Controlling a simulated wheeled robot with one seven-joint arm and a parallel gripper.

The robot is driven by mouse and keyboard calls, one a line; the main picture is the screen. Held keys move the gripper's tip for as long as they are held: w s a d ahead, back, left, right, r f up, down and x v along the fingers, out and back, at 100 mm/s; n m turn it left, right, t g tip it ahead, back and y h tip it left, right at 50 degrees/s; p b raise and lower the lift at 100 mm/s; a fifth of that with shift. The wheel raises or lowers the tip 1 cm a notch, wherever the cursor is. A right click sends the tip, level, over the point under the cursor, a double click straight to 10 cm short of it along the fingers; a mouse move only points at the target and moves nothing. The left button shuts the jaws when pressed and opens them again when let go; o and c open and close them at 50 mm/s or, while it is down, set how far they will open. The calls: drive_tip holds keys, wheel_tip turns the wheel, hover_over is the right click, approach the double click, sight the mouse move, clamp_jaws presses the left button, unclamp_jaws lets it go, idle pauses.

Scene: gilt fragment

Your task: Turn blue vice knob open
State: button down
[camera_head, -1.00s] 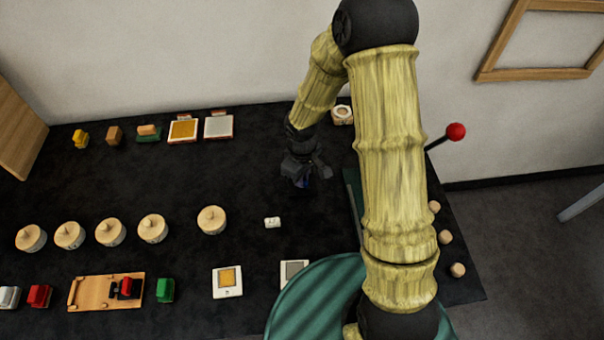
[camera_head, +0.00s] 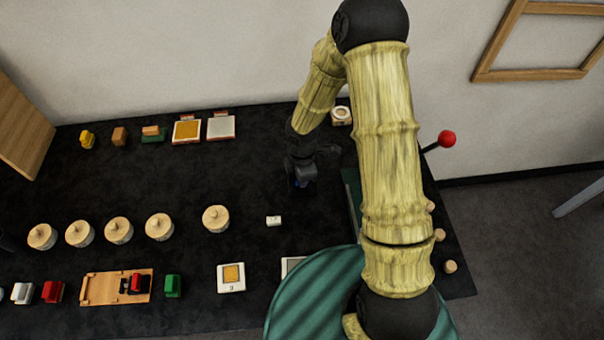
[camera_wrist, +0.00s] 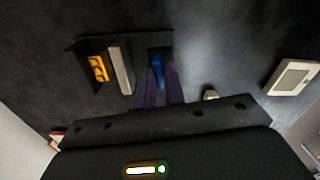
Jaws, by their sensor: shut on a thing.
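The blue vice knob (camera_wrist: 158,75) shows in the wrist view between the two finger tips of my gripper (camera_wrist: 158,92). My gripper is shut on it. The knob stands at a dark vice body (camera_wrist: 125,42), which also carries a grey bar and a yellow-orange piece (camera_wrist: 97,68) to the left. In the head view my gripper (camera_head: 300,182) is low over the black table, and a small bit of blue shows at its tips. The arm and gripper hide most of the vice there.
On the black table (camera_head: 190,185), several round wooden lidded pots (camera_head: 118,230) stand in a row on the left. A small white block (camera_head: 273,221) lies near my gripper. A red-knobbed lever (camera_head: 447,139) rises at the right. Flat tiles (camera_head: 220,128) lie at the back.

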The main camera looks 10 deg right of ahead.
drive_tip(key=n+p, duration=0.1)
drive_tip(key=n, duration=0.1)
drive_tip(key=n+p, duration=0.1)
drive_tip(key=n, duration=0.2)
drive_tip(key=shift+r+n+p, duration=0.2)
drive_tip(key=shift+n+p, duration=0.1)
drive_tip(key=shift+p, duration=0.05)
drive_tip(key=n+p, duration=0.2)
drive_tip(key=n, duration=0.3)
drive_tip(key=shift+w+f, duration=0.1)
drive_tip(key=shift+p, duration=0.3)
drive_tip(key=c, duration=1.5)
unclamp_jaws()
drive_tip(key=shift+f, duration=0.1)
wheel_tip(320, 180, up, 18)
drive_tip(key=shift+f+p, duration=0.25)
drive_tip(key=shift+p, duration=0.55)
drive_tip(key=shift+d, duration=0.1)
